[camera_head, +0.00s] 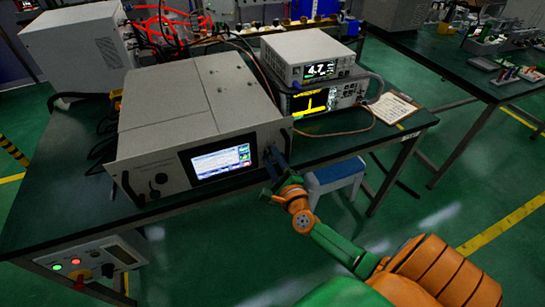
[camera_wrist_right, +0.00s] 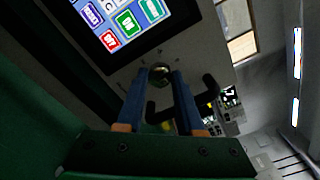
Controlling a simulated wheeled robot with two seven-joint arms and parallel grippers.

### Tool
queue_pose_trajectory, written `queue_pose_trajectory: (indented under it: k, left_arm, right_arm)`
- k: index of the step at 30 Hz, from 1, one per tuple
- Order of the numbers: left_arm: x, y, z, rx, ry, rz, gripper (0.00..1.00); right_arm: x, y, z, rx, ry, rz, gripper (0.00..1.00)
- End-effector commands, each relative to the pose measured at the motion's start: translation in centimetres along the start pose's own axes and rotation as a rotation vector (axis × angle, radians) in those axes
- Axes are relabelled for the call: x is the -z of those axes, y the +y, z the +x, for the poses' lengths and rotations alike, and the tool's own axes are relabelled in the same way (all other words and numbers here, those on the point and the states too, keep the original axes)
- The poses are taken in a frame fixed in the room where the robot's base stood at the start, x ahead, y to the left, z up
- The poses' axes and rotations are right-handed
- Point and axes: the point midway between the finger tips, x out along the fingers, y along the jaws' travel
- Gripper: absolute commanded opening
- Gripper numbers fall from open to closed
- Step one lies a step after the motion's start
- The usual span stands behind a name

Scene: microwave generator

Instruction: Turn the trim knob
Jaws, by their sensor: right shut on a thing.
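The microwave generator (camera_head: 190,95) is a light grey box on the dark green table, with a lit screen (camera_head: 220,161) on its front panel. My right gripper (camera_head: 274,160) is at the right end of that panel, beside the screen. In the right wrist view its two blue fingers (camera_wrist_right: 161,80) are shut on a small round dark knob, the trim knob (camera_wrist_right: 160,72), below the screen's coloured buttons. In the head view the fingers hide the knob. My left gripper is in neither view.
A dark handle (camera_wrist_right: 209,90) stands close beside the fingers. Two stacked instruments (camera_head: 310,62) and a clipboard (camera_head: 393,108) are right of the generator. A control box (camera_head: 92,266) with a red button hangs below the table's front edge. A blue-topped stool (camera_head: 336,172) stands under the table.

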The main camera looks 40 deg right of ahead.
Motion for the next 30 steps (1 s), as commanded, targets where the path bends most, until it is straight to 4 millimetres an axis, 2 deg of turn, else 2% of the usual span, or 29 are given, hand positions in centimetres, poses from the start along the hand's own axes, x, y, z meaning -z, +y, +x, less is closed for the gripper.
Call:
queue_pose_trajectory:
  k: [30]
  left_arm:
    - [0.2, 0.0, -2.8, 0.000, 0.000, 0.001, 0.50]
  right_arm:
    - [0.0, 0.3, 0.0, -0.004, -0.001, -0.936, 0.00]
